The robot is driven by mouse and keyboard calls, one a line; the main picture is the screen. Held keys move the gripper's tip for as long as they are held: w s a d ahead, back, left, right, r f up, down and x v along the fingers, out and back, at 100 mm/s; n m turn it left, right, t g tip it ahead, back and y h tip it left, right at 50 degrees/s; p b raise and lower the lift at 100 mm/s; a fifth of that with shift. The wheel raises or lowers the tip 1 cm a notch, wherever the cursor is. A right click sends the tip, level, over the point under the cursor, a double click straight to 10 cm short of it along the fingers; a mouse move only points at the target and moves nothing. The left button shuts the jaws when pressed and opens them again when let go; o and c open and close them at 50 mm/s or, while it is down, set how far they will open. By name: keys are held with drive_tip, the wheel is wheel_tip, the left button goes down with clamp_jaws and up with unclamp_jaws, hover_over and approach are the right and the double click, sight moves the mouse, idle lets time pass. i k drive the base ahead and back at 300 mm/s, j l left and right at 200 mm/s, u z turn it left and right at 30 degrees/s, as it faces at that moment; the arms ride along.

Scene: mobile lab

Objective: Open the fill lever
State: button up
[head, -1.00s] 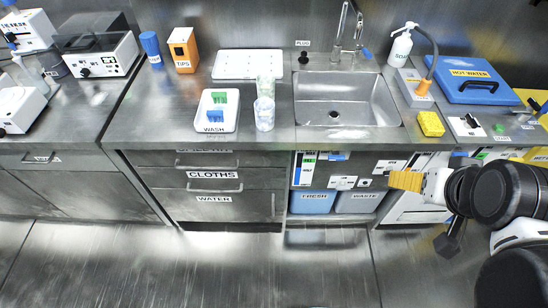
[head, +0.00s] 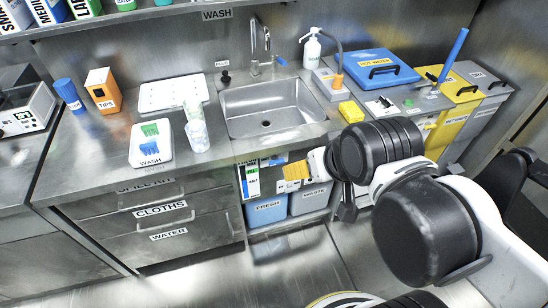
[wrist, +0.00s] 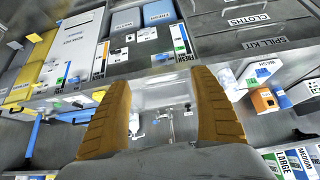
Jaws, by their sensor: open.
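A long blue lever (head: 454,54) stands tilted upward at the right end of the counter, beside the yellow-topped bin; I cannot read a fill label on it. In the wrist view a blue bar (wrist: 36,131), apparently the same lever, shows at the left, outside the jaws. My gripper (head: 296,171) has orange-yellow fingers and hangs in front of the counter, below the sink edge and well left of the lever. In the wrist view my gripper (wrist: 160,108) is open, with nothing between its fingers; the sink area shows beyond them.
FRESH (head: 266,211) and WASTE containers sit below. Floor at the front is clear.

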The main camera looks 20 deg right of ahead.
sight(275, 161)
drive_tip(key=k+l, duration=0.1)
drive_tip(key=k, duration=0.35)
drive_tip(key=k+l, duration=0.15)
drive_tip(key=k, duration=0.35)
drive_tip(key=u, duration=0.05)
